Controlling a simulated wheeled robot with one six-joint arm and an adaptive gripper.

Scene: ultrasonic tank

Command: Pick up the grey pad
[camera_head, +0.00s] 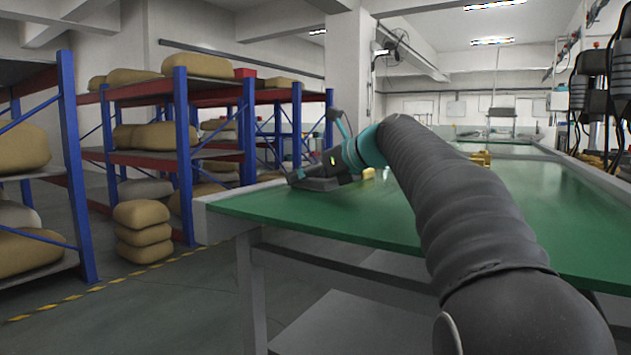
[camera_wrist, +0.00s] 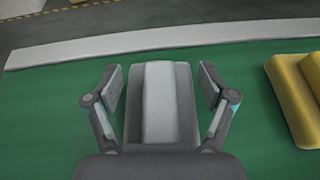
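The grey pad (camera_wrist: 160,103) lies on the green table top in the wrist view, a grey block with a lighter strip along its middle. My gripper (camera_wrist: 161,88) is open around it, one finger on each side. A narrow green gap shows between each finger and the pad, so neither seems to touch it. The pad's near end is hidden behind the gripper body. In the head view, my gripper (camera_head: 310,177) is low over the table's left part, with a grey shape at it that I cannot clearly tell apart from the fingers.
A yellow block (camera_wrist: 300,92) lies right of the pad; a small yellow thing (camera_head: 369,173) shows beside my gripper in the head view. The green table (camera_head: 330,213) has a pale edge (camera_wrist: 165,38) beyond the pad. Brassy parts (camera_head: 480,158) stand farther back. Shelving (camera_head: 183,150) stands left.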

